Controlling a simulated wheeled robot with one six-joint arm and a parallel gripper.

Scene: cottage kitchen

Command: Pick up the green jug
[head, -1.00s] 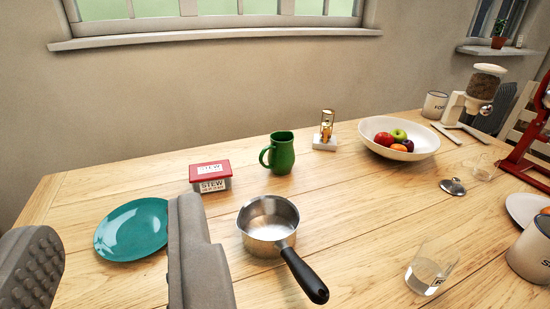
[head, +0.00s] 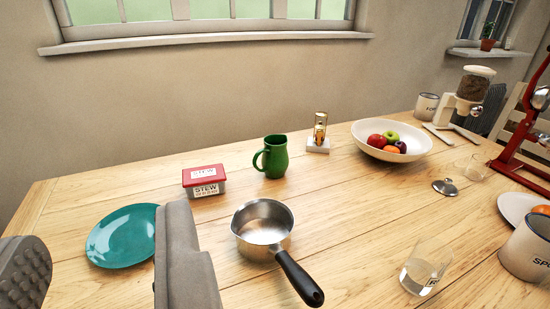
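The green jug (head: 275,157) stands upright on the wooden table, a little above the middle of the head view, with its handle to the left. My gripper (head: 105,270) shows at the lower left as two grey fingers set wide apart. It is open, and no object shows held between the fingers. The jug is beyond the fingers and to their right, well apart from them. Nothing hides the jug.
A red-lidded stew tub (head: 204,181) stands left of the jug. A steel saucepan (head: 262,230) sits in front of it, handle toward me. A teal plate (head: 122,236) lies left. A glass (head: 424,270) is near right.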

